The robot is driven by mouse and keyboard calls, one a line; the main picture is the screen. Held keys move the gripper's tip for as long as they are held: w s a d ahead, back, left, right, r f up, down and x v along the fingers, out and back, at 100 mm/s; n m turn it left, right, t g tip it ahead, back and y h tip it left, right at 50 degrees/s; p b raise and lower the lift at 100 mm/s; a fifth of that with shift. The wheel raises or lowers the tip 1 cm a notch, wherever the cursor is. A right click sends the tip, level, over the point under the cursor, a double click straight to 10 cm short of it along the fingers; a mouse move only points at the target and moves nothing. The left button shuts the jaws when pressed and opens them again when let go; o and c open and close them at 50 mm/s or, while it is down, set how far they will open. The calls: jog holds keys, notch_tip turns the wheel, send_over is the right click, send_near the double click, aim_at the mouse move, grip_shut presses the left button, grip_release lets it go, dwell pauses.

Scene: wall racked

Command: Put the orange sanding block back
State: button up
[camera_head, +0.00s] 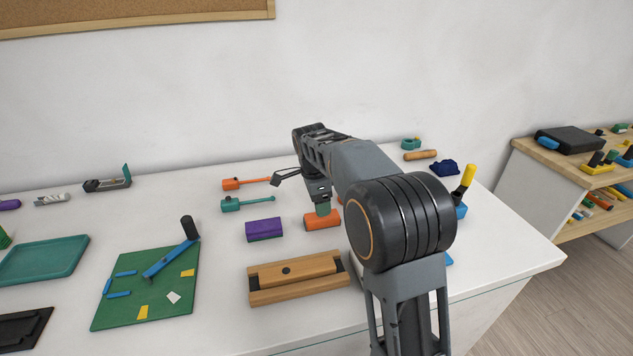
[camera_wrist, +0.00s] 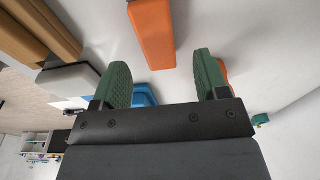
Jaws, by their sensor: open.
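The orange sanding block (camera_head: 322,220) lies on the white table, behind the wooden holder and right of a purple block (camera_head: 263,230) with a green underside. My gripper (camera_head: 322,207) hangs over or just behind the orange block; the head view does not show whether they touch. In the wrist view, my gripper (camera_wrist: 160,72) has its two green fingers wide apart with nothing between them. The orange block (camera_wrist: 152,32) shows just beyond the fingertips, roughly in line with the gap. Which place belongs to the orange block is not clear.
A wooden holder (camera_head: 297,284) lies in front. A green board (camera_head: 150,290) with a blue arm and a teal tray (camera_head: 45,260) are left. Orange (camera_head: 246,183) and teal (camera_head: 246,203) hammer-like tools lie behind. A yellow-handled tool (camera_head: 466,180) stands right. My arm hides the right middle.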

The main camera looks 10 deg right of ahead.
notch_tip(320, 180, up, 7)
jog(key=s+f+n+t, duration=0.1)
jog(key=s+f+n, duration=0.1)
jog(key=s+n, duration=0.3)
jog(key=s+f+n+t+y, duration=0.1)
jog(key=s+f+n, duration=0.1)
jog(key=s+n, duration=0.4)
jog(key=s+f+n+t, duration=0.1)
jog(key=s+f+n, duration=0.1)
jog(key=s+n, duration=0.4)
jog(key=shift+s+d+f+p, duration=0.1)
jog(key=shift+s+f+p, duration=0.1)
jog(key=shift+s, duration=1.25)
jog(key=shift+s+f+p, duration=0.15)
jog(key=shift+s+f, duration=0.05)
jog(key=shift+s, duration=1.25)
jog(key=shift+s+r+n+t+p, duration=0.25)
jog(key=shift+r+n+t+p, duration=0.05)
jog(key=shift+n+p, duration=0.2)
jog(key=shift+s+r+p, duration=0.1)
jog(key=shift+r+p, duration=0.25)
jog(key=shift+r, duration=0.05)
